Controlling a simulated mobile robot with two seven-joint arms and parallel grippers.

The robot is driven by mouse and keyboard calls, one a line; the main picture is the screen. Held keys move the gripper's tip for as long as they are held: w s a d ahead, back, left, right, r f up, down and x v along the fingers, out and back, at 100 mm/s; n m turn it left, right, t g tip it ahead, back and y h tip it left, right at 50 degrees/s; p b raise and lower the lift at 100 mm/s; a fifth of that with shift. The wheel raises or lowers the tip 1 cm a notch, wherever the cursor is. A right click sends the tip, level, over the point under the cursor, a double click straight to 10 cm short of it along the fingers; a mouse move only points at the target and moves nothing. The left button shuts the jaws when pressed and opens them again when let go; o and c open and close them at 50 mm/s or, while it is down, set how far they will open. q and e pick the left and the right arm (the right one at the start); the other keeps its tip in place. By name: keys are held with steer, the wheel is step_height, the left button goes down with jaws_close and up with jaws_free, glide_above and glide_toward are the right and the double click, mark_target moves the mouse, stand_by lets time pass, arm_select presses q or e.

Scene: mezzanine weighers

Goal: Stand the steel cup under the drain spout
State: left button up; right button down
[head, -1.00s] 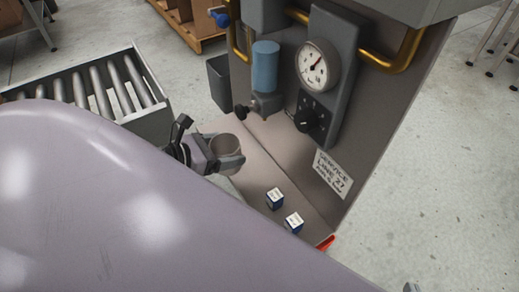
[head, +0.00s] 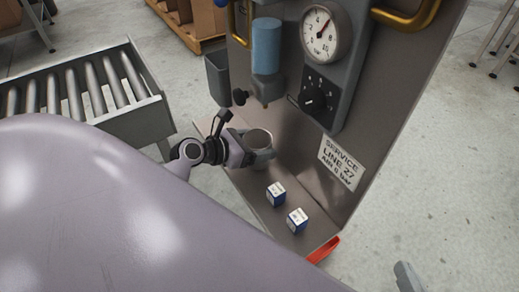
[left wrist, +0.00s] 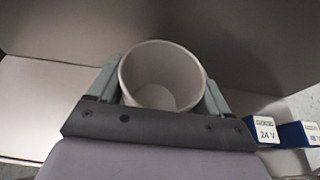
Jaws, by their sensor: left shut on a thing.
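The steel cup (head: 258,139) is upright, open end up, between the fingers of my left gripper (head: 262,156). The left wrist view shows the gripper's fingers (left wrist: 160,95) on both sides of the cup (left wrist: 162,78), which looks empty. The drain spout (head: 265,103) is the small fitting under the blue filter bowl (head: 266,48). The cup appears just below the spout in the head view. I cannot tell whether it is directly beneath, or whether its base touches the shelf. A grey tip at the lower right, probably my right gripper (head: 408,278), is mostly out of frame.
Two small blue-and-white boxes (head: 276,194) (head: 297,220) stand on the shelf (head: 259,202) in front of the cup. A black knob (head: 240,97) sticks out left of the spout. The panel carries a gauge (head: 326,35) and a dial (head: 313,100). A roller conveyor (head: 85,90) lies left.

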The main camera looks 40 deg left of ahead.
arm_select(q)
steer(key=shift+w+d, duration=0.1)
steer(key=shift+w, duration=0.2)
arm_select(e)
steer(key=shift+a, duration=0.25)
arm_select(q)
steer(key=shift+f, duration=0.1)
steer(key=shift+f, duration=0.1)
steer(key=o, duration=1)
steer(key=shift+s+r, duration=0.2)
steer(key=p+v, duration=0.4)
steer(key=v, duration=0.7)
steer(key=shift+s+a+r, duration=0.1)
steer(key=shift+s+a, duration=0.1)
steer(key=shift+s, duration=0.1)
arm_select(e)
steer(key=d, duration=0.1)
steer(key=d+h, duration=0.1)
steer(key=s+d, duration=0.1)
steer(key=shift+d+r+n+h, duration=0.1)
steer(key=shift+r+n+h, duration=0.2)
steer(key=shift+r+h, duration=0.1)
